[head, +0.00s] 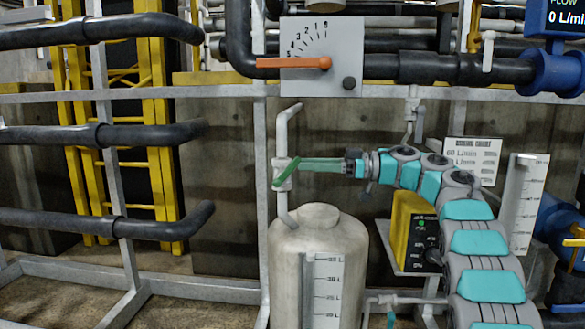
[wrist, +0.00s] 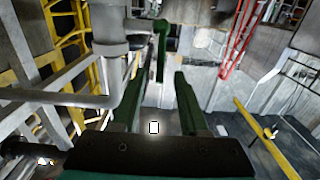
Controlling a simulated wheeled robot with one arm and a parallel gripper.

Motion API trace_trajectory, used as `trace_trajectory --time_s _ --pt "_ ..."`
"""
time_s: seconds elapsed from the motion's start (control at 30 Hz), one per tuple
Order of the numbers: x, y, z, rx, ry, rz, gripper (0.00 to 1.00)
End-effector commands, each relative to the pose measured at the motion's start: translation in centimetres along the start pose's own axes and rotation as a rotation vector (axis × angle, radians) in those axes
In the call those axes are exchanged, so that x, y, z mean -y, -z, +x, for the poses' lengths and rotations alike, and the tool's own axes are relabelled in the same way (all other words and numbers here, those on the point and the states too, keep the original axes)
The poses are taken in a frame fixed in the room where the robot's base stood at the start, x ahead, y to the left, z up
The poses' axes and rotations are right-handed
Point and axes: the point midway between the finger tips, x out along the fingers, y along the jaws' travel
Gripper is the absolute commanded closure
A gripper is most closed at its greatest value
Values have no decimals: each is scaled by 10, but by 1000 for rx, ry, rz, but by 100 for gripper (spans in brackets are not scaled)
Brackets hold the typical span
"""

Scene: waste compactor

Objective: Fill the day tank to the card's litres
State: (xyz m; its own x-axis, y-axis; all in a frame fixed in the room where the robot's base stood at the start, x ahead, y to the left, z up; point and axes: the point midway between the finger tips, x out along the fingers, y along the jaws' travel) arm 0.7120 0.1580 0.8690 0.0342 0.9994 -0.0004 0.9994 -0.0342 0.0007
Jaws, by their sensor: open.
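The day tank (head: 318,235), a pale rounded tank, stands at the lower centre of the head view. A litre scale (head: 323,290) runs down its front; I cannot make out a liquid level. A green valve handle (head: 286,173) sits on the pipe above the tank. My gripper (head: 300,166) is open at this handle. In the wrist view, the handle (wrist: 161,60) hangs between and just beyond the open fingertips (wrist: 159,74); I cannot tell if they touch it. A white card (head: 473,157) with printed L/min lines stands behind my arm, partly hidden.
A dial plate (head: 345,45) with an orange lever (head: 295,62) is above. A blue flow display (head: 555,17) reads 0 L/min. Dark pipes (head: 100,135) and white frame bars fill the left.

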Motion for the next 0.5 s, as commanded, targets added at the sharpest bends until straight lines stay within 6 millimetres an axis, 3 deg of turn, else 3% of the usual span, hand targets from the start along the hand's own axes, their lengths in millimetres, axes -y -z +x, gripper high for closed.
trace_trajectory --time_s 0.2,0.5 --pt "0 -2 34 1 2 0 56" --pt "0 -1 46 -1 -1 2 56"
